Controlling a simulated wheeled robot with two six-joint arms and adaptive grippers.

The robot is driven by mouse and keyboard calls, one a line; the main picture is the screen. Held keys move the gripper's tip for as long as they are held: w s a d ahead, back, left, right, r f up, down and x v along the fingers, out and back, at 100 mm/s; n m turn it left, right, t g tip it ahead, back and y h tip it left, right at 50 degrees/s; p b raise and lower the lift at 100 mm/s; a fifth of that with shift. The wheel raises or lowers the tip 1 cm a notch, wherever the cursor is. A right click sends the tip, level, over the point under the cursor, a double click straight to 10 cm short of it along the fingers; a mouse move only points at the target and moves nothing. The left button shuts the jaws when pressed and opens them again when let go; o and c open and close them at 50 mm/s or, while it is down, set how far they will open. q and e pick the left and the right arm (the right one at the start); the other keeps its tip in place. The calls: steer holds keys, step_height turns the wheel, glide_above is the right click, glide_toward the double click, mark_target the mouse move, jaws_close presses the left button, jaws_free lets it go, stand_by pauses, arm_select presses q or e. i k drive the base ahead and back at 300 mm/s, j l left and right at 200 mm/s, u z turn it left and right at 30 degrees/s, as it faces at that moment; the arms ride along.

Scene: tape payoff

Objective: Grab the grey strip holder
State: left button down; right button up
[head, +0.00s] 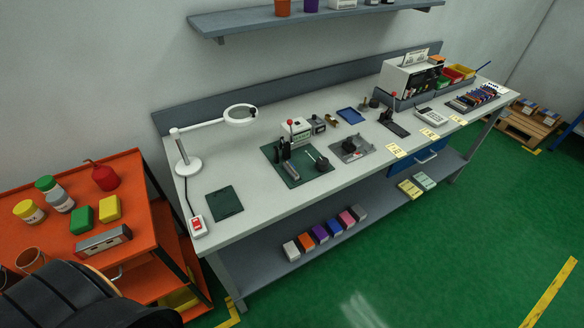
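A small grey elongated block (291,171) lies on the dark green mat (309,172) in the middle of the workbench. It looks like the grey strip holder, but it is too small to be sure. A dark upright device with a red-knobbed lever (286,146) stands just behind it on the same mat. A grey plate with a black knob (352,149) sits to the right of the mat. Neither of my grippers shows in the head view.
A magnifier lamp (188,164), a smaller green mat (223,203) and a red switch box (197,225) occupy the bench's left end. An orange cart (142,212) with jars stands at left. A shelf (318,21) hangs above. Green floor (420,265) is open in front.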

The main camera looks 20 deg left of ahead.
mark_target(291, 172)
steer(key=i+u, duration=0.15)
steer(key=u, duration=0.75)
